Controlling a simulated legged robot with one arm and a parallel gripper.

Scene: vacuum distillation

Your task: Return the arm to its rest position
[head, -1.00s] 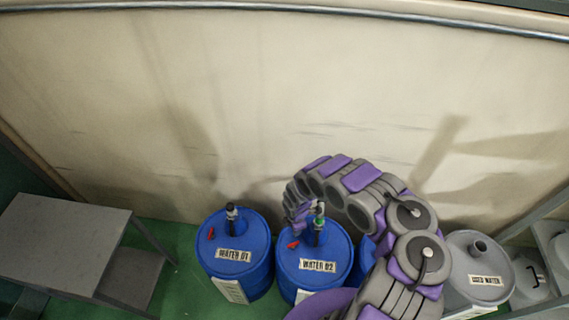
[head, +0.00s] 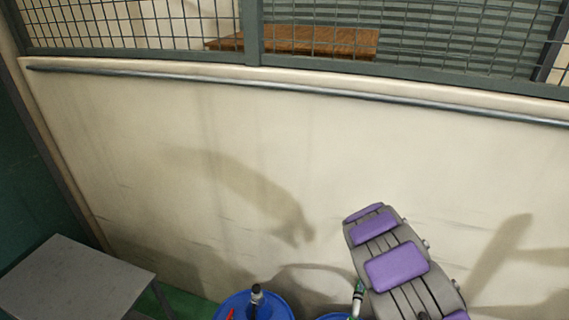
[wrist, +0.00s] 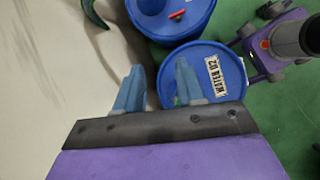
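My gripper (wrist: 157,88) shows in the wrist view with its two blue fingers apart and nothing between them. It is above the floor, with the blue barrel labelled WATER 02 (wrist: 231,92) beyond the fingers. My purple and grey arm (head: 396,266) rises at the lower right of the head view. The gripper itself cannot be made out there.
Another blue barrel (wrist: 168,22) stands beside WATER 02. In the head view, a blue barrel (head: 237,308) shows at the bottom edge, a grey table (head: 75,280) stands at the lower left, and a pale wall (head: 150,160) with mesh above (head: 130,28) lies behind.

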